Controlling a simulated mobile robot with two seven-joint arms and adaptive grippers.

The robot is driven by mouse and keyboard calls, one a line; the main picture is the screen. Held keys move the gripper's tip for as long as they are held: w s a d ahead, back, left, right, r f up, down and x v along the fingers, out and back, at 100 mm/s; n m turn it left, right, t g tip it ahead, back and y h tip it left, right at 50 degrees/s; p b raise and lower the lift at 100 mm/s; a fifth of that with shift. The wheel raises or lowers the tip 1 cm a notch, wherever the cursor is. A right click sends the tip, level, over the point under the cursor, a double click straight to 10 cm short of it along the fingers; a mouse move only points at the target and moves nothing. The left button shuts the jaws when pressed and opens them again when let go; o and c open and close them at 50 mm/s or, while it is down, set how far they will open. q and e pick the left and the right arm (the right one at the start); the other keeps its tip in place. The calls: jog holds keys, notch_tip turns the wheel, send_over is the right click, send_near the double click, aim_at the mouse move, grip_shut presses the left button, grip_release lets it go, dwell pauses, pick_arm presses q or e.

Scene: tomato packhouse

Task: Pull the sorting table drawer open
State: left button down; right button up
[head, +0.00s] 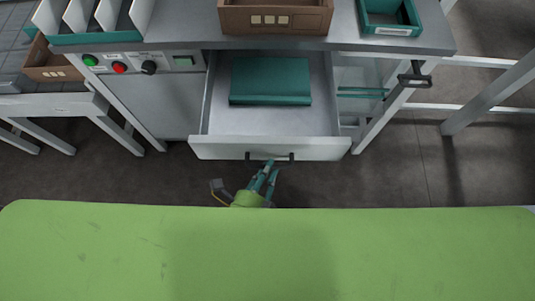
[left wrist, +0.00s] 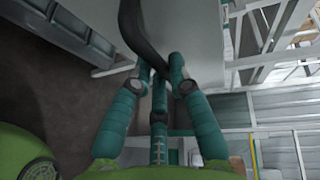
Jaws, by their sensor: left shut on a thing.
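The sorting table drawer (head: 225,148) is pulled well out from under the table in the head view. A teal box (head: 270,82) lies inside it towards the back, and the front part of the drawer floor is bare. The dark bar handle (head: 283,157) is on the drawer's front panel. My left gripper (head: 268,166) is at the middle of the handle, shut on it. In the left wrist view the fingers (left wrist: 160,75) close around the dark handle (left wrist: 140,30). My right gripper is in neither view.
The sorting table (head: 190,38) carries a brown crate (head: 275,20), a teal crate (head: 390,18) and a rack of white panels (head: 105,38). Green and red buttons (head: 119,68) sit left of the drawer. A dark hook-like fitting (head: 414,80) is at the right leg.

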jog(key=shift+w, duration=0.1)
pick_arm(q)
jog(key=c, duration=1.2)
grip_release()
jog(key=shift+o, duration=0.2)
jog(key=v, duration=1.2)
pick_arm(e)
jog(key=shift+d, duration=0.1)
pick_arm(q)
jog(key=shift+r, duration=0.1)
